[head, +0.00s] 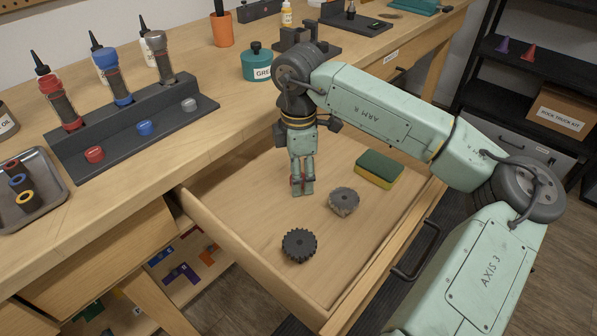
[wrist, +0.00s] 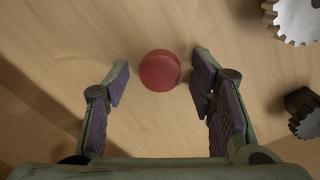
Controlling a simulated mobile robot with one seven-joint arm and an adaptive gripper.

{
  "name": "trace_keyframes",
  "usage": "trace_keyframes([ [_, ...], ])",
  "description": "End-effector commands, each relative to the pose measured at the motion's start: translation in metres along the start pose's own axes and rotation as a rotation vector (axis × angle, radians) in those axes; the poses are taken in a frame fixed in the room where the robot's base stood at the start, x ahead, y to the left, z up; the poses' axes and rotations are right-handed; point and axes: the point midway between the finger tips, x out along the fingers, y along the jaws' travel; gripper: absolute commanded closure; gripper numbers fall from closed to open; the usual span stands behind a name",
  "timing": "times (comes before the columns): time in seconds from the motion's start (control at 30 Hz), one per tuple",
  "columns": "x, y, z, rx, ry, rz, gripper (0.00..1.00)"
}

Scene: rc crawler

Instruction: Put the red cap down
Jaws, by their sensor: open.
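A round red cap (wrist: 160,71) lies on the wooden floor of the open drawer in the wrist view. My gripper (wrist: 158,82) is open, with one finger on each side of the cap and a visible gap to both. In the head view my gripper (head: 302,190) points straight down into the drawer, fingertips low near its floor. There the cap is mostly hidden by the fingers.
The open drawer (head: 240,240) also holds a dark gear (head: 299,245), a grey gear (head: 344,201) and a green-yellow sponge (head: 379,169). Both gears lie right of my fingers in the wrist view. Blue (head: 144,128) and grey (head: 189,105) caps sit on the rack.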

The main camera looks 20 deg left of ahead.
Motion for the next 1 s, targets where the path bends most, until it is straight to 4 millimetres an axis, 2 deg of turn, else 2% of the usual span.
trace_keyframes([
  [0.17, -0.001, 0.0, 0.0, 0.0, 0.0, 0.0, 0.5],
  [0.33, -0.011, 0.001, 0.0, 0.001, -0.001, 0.003, 0.5],
  [0.7, -0.087, 0.001, 0.001, 0.003, -0.002, 0.003, 0.5],
  [0.83, -0.108, 0.001, 0.001, 0.002, -0.002, 0.002, 0.5],
  [1.0, -0.122, 0.0, 0.0, 0.001, -0.001, 0.0, 0.5],
])
